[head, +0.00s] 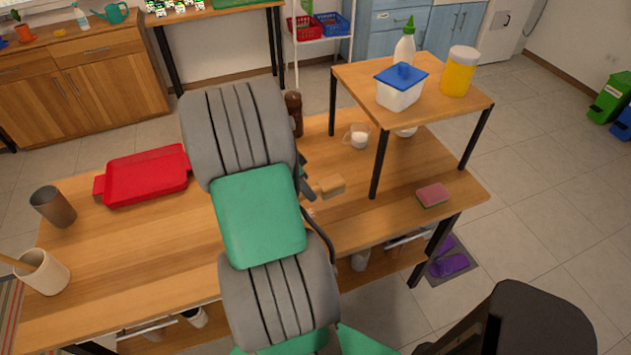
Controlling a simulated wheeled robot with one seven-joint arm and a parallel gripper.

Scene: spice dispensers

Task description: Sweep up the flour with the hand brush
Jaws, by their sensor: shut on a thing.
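My gripper (306,184) shows only in part, as dark pieces at the right edge of my grey and green arm, over the middle of the wooden table. It is shut on a light wooden piece (331,187), which looks like part of the hand brush. The rest of the brush and most of the gripper are hidden behind my arm. I cannot make out any flour on the table. A clear jug (358,136) with white contents stands behind the brush, to the right.
A red tray (147,175) lies on the table's left. A grey cup (54,206) and a cream pot (42,273) stand at the left end. A raised shelf (440,105) bears a blue-lidded tub and bottles. A pink sponge (433,195) lies at the right. A brown mill (294,112) stands behind my arm.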

